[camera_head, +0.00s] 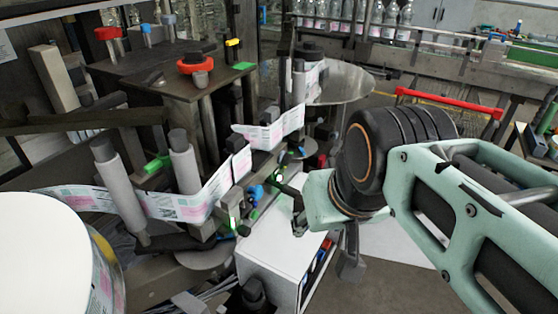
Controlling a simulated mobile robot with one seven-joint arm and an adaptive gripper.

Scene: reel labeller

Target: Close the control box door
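The white control box (283,240) stands at the lower middle, below the label rollers. Its right side is open and shows red, blue and dark parts inside (318,268). A pale flat panel (400,243) shows to the right of the box, partly behind my arm; it looks like the door standing open, but its hinge is hidden. My gripper (291,203) is small and dark, above the far right part of the box top in the picture. I see nothing clearly held, and contact with the box cannot be told.
Label rollers (118,190) and a label strip (185,205) fill the left. A large white reel (50,255) is at the lower left. A clear disc (335,82) stands behind. A conveyor with bottles and a red bar (450,102) lie farther back. Grey floor shows lower right.

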